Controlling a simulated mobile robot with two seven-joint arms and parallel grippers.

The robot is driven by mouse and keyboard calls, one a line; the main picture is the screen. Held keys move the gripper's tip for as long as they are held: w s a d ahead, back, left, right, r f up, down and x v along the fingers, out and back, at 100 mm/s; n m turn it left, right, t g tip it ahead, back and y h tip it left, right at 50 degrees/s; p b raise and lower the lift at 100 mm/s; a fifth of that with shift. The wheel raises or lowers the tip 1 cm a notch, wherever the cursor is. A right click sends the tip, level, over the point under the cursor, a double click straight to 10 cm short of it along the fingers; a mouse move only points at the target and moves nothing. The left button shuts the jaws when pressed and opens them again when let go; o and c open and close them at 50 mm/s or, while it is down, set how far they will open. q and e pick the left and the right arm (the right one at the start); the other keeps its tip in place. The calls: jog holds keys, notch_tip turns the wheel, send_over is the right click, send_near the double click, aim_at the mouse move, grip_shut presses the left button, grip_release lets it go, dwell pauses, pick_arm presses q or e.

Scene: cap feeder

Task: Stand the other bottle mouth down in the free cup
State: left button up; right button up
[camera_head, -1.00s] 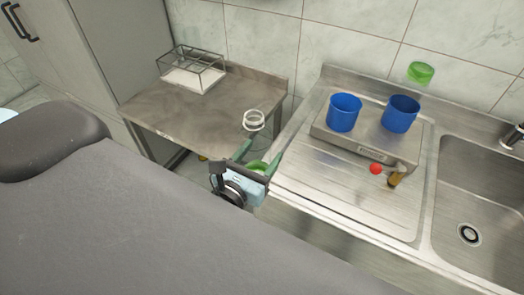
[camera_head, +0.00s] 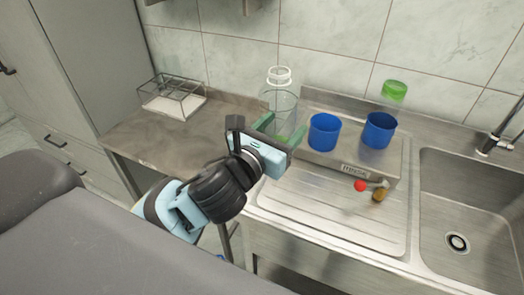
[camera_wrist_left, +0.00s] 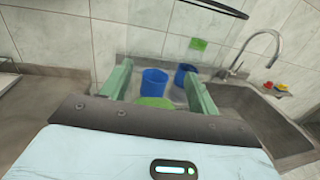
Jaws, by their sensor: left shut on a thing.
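My left gripper (camera_head: 281,133) is shut on a clear bottle (camera_head: 280,101) low down, near its green base. The bottle is mouth up, with a white ring (camera_head: 279,75) at its top, left of the cups. In the left wrist view the green base (camera_wrist_left: 153,103) shows between the fingers. The left blue cup (camera_head: 323,132) shows no bottle in it. Above the right blue cup (camera_head: 378,130) is the green base (camera_head: 393,91) of another bottle, apparently standing mouth down in that cup; its clear body is hard to see. My right gripper is not in view.
Both cups stand on a grey metal box (camera_head: 355,170) on the drainboard (camera_head: 320,208). A red ball-like part (camera_head: 360,186) and a brownish cylinder (camera_head: 379,194) are at its front. The sink and tap (camera_head: 497,140) are right. A wire-frame tray (camera_head: 172,97) stands on the left table.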

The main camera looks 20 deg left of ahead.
pick_arm(q)
jog(key=w+d+r+m+g+h, duration=0.1)
jog(key=w+d+r+h, duration=0.15)
jog(key=w+r, duration=0.2)
jog(key=w+d+r+m+h, duration=0.1)
jog(key=w+d+r, duration=0.2)
jog(key=r, duration=0.3)
jog(key=w+f+m+b, duration=0.2)
jog(key=w+m, duration=0.7)
jog(key=m, duration=0.9)
jog(key=w+f+m+b, duration=0.1)
jog(key=w+f+m, duration=0.2)
jog(key=w+m, duration=1.05)
jog(key=s+f+m+b, duration=0.2)
jog(key=s+f+m, duration=0.2)
jog(key=f, duration=0.8)
jog(key=shift+s+d, duration=0.45)
jog(key=shift+s, duration=0.15)
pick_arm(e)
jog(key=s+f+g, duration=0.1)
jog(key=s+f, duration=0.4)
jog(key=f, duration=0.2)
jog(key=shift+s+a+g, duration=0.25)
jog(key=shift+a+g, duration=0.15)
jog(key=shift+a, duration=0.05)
